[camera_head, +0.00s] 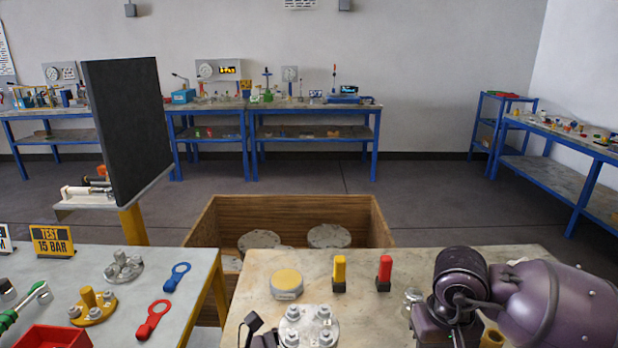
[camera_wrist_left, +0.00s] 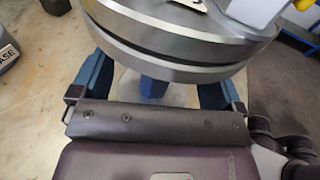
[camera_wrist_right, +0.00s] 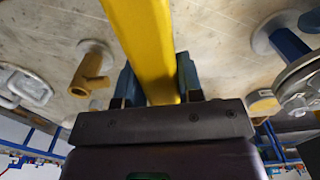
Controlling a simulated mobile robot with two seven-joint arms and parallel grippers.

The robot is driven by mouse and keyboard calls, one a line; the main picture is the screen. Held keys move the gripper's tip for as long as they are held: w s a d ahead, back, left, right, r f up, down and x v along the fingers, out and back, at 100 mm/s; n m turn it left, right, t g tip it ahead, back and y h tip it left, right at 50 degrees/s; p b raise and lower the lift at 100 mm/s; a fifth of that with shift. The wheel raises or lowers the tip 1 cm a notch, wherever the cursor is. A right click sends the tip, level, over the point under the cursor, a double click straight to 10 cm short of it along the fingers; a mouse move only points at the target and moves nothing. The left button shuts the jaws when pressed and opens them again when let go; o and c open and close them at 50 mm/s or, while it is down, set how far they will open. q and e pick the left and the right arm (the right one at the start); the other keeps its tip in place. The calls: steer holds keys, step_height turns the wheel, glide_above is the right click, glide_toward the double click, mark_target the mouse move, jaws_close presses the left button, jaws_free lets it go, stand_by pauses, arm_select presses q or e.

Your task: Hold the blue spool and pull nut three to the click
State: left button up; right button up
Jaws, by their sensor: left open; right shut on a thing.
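The flanged vessel (camera_head: 322,341) stands at the front of the near table, with several nuts on its grey top; which is nut three I cannot tell. In the left wrist view its grey flange (camera_wrist_left: 185,60) is above a blue neck (camera_wrist_left: 153,88), seemingly the blue spool. My left gripper (camera_wrist_left: 150,85) is open, its fingers on either side of the blue neck and apart from it. My right gripper (camera_wrist_right: 153,85) is shut on a yellow bar (camera_wrist_right: 145,40), whose far end is cut off. Blue spool and flange also show at the right of that view (camera_wrist_right: 290,42).
A yellow-topped round tin (camera_head: 286,283), a yellow marker (camera_head: 339,273) and a red marker (camera_head: 384,273) stand behind the vessel. A wooden crate (camera_head: 215,225) is beyond the table. The left table holds a blue ring tool (camera_head: 177,277) and a red one (camera_head: 152,318).

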arm_select(q)
steer(key=shift+w+d, duration=0.15)
steer(key=shift+d, duration=0.35)
steer(key=c, duration=1.4)
